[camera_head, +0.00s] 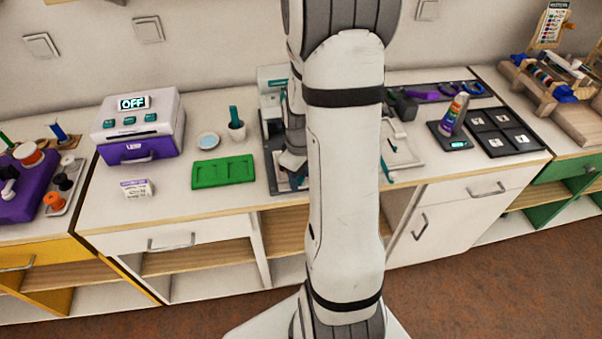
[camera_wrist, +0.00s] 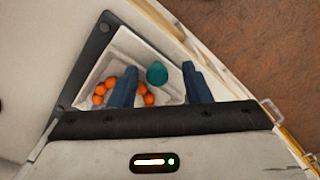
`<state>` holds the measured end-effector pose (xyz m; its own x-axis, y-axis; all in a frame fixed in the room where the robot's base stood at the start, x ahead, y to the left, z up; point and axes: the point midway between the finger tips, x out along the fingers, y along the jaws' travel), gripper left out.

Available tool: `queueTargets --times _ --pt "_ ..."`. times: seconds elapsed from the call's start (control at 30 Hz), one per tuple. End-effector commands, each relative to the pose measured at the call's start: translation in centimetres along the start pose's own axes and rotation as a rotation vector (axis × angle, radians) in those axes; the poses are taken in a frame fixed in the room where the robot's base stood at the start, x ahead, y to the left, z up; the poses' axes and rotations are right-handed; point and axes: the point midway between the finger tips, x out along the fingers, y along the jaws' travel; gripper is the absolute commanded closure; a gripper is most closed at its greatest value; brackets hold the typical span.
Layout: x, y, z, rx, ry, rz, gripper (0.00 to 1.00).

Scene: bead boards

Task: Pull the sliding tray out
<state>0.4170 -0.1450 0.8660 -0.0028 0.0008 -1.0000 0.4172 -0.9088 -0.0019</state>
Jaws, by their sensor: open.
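A white tray (camera_wrist: 128,45) with raised edges sits in a dark base (camera_wrist: 84,60) in the wrist view. Several orange beads and a teal rounded knob (camera_wrist: 156,73) show at it. My gripper (camera_wrist: 160,87) is open, its two blue-grey fingers on either side of the teal knob in that view. I cannot tell whether they touch it or how high they are. In the head view, part of a white tray (camera_head: 402,152) with a teal piece (camera_head: 387,172) shows right of my arm. My arm hides much of this area.
A machine (camera_head: 137,115) reading OFF, with a purple handled front, stands left. A green board (camera_head: 223,172), a small dish and a cup lie between. A tube (camera_head: 454,113) and a black compartment tray (camera_head: 500,131) stand right. The counter's front edge is close by.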

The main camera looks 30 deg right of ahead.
Motion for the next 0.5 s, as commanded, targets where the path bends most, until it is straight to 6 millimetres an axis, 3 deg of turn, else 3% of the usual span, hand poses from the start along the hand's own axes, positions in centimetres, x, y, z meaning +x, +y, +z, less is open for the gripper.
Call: queueTargets --times 0.27,0.5 --pt "-0.9 0.1 -0.1 0.001 0.003 0.003 0.56" --pt "-4.9 0.1 -0.1 0.000 0.004 0.005 0.56"
